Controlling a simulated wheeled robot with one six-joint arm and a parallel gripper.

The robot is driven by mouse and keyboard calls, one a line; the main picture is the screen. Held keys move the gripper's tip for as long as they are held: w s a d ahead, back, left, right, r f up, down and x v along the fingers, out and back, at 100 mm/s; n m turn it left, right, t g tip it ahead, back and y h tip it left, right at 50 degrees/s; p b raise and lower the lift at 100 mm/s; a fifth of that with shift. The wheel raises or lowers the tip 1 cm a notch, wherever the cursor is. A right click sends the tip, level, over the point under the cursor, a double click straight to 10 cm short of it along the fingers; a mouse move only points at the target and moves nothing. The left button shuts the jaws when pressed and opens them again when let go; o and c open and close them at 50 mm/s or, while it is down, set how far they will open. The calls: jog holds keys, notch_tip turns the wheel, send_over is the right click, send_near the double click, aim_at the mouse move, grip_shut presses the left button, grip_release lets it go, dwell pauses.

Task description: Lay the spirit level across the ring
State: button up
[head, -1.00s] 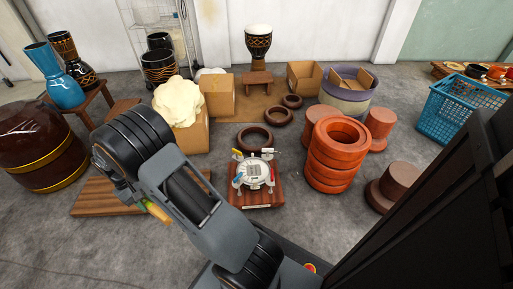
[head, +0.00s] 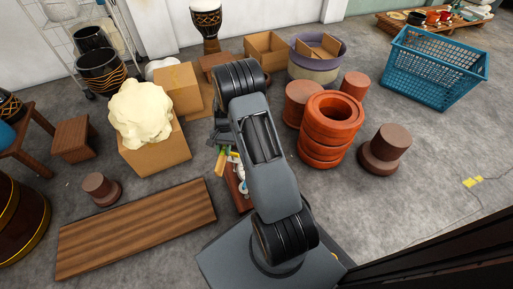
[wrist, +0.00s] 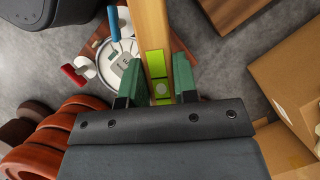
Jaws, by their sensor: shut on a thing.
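The spirit level (wrist: 153,28) is a pale wooden bar with a lime-green vial part, in the wrist view. My gripper (wrist: 160,82) has green fingers shut on it at the vial part. In the head view a small yellow-green piece of the level (head: 221,161) shows beside my arm. The ring (wrist: 107,76) is white and round and lies below and left of the level in the wrist view, around a grey box. The level covers part of its right side. In the head view my arm hides most of the ring. I cannot tell whether level and ring touch.
Blue (wrist: 114,22) and red (wrist: 72,75) handled pieces stand at the ring's edge, on a red-brown board (head: 232,188). Orange stacked rings (head: 327,140) stand to the right. A cardboard box (head: 155,150) and a long wooden board (head: 135,228) lie left.

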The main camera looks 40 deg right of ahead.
jog(key=s+d+f+m+t+p, duration=0.1)
jog(key=s+d+f+m+t, duration=0.1)
jog(key=d+f+m, duration=0.3)
jog(key=s+d+f+m+t+p, duration=0.1)
jog(key=s+d+f+m+t, duration=0.15)
jog(key=d+m, duration=0.45)
jog(key=shift+y, duration=0.4)
jog(key=shift+w+d+f+b, duration=0.1)
jog(key=shift+w+f+b, duration=0.05)
jog(key=shift+f+b, duration=2)
jog(key=shift+w+f+b, duration=0.1)
jog(key=shift+f+b, duration=1.55)
jog(key=shift+f, duration=0.9)
jog(key=shift+f, duration=0.25)
jog(key=o, duration=1.1)
jog(key=shift+c, duration=0.2)
jog(key=p+v, duration=0.5)
jog(key=v, duration=0.8)
jog(key=shift+d+r+p, duration=0.25)
jog(key=shift+r+p, duration=0.1)
